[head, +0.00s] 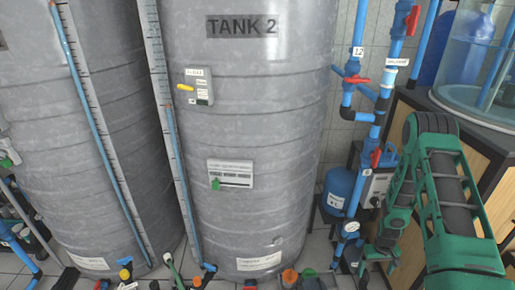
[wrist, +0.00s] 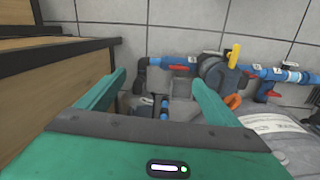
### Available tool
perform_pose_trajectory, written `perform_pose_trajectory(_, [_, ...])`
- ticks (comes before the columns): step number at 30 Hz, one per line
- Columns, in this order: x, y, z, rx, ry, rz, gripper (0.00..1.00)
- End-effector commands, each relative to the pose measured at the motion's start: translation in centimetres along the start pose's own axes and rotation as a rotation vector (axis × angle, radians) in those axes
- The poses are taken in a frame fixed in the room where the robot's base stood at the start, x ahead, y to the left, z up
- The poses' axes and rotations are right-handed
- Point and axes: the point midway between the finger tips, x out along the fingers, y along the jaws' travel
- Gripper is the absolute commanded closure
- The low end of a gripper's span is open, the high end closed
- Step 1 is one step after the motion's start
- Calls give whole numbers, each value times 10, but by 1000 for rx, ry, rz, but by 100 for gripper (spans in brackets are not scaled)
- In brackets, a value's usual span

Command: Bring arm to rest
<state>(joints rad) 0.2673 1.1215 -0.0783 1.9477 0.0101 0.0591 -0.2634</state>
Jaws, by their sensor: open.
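My gripper (wrist: 162,88) shows in the wrist view as two green fingers spread apart, with nothing between them. Beyond the fingers are blue pipes and grey fittings by the tiled wall. In the head view my green and dark grey arm (head: 440,185) is on the right, bent, in front of the wooden cabinet. The gripper end in the head view (head: 382,258) is low, near the blue pump, and its fingers are hard to make out there.
A large grey tank (head: 265,130) marked TANK 2 fills the middle, with another grey tank (head: 60,150) at left. Blue pipes with red valves (head: 357,80) run up the wall. A blue vessel (head: 338,188) stands beside my arm. A wooden cabinet (head: 480,160) carries a glass container (head: 480,75).

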Motion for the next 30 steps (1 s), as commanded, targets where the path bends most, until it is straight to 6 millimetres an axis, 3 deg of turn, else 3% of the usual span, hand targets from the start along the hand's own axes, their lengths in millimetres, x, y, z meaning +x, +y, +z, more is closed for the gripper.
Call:
perform_pose_trajectory(1, [-25, 6, -5, 12, 5, 8, 14])
perform_pose_trajectory(3, [-54, 13, -6, 30, 3, 16, 14])
perform_pose_trajectory(14, [-197, 37, 11, 127, -3, 44, 14])
perform_pose_trajectory(23, [-303, 42, 54, 217, -5, 48, 14])
perform_pose_trajectory(30, [-374, 38, 102, 291, -4, 37, 14])
